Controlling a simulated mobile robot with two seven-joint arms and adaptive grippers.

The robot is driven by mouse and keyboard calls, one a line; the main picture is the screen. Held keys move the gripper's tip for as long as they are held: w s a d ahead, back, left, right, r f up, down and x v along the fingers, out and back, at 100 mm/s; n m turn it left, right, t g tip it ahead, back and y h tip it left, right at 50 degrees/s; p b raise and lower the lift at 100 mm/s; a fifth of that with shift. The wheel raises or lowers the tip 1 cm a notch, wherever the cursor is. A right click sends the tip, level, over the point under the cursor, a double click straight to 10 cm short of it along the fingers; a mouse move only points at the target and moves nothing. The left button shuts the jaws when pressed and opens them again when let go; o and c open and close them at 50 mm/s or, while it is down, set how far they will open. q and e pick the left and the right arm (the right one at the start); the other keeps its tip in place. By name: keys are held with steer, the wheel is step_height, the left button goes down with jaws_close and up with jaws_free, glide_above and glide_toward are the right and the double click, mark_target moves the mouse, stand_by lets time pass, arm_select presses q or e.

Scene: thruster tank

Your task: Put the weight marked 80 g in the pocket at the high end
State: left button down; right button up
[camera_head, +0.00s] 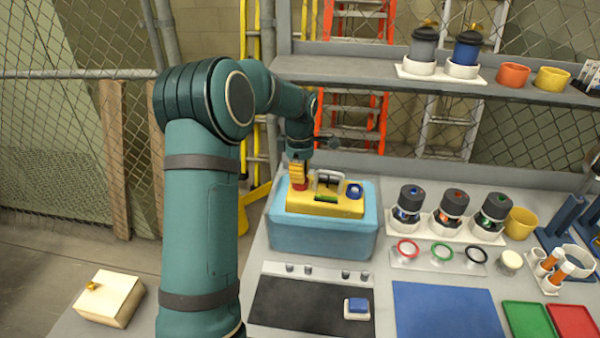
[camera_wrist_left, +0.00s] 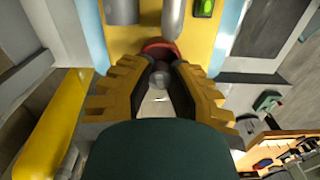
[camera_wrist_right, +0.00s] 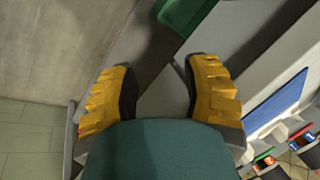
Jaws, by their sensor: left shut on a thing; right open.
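A yellow float (camera_head: 345,208) sits in the light-blue tank (camera_head: 322,241). It carries a grey handle, a green level (camera_head: 326,198), a blue pocket (camera_head: 355,190) at its right end and a red pocket (camera_head: 299,185) at its left end. My left gripper (camera_head: 298,180) is right over the red pocket, which also shows in the left wrist view (camera_wrist_left: 158,46). It is shut on a small grey weight (camera_wrist_left: 160,80), mostly hidden between the fingers; its marking is unreadable. My right gripper (camera_wrist_right: 160,75) is open and empty, seen only in the right wrist view.
Several small grey weights (camera_head: 308,269) stand behind the black mat (camera_head: 290,300), which bears a blue-and-white block (camera_head: 357,308). Jars (camera_head: 452,210), coloured rings (camera_head: 442,250) and a blue mat (camera_head: 445,310) lie right of the tank. A shelf (camera_head: 370,75) runs behind.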

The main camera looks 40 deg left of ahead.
arm_select(q)
steer(key=shift+f+b, duration=0.55)
steer(key=shift+f, duration=0.75)
stand_by(0.6)
stand_by(0.4)
steer(key=c, duration=0.9)
jaws_free()
step_height(320, 180, up, 12)
steer(key=shift+r, duration=0.1)
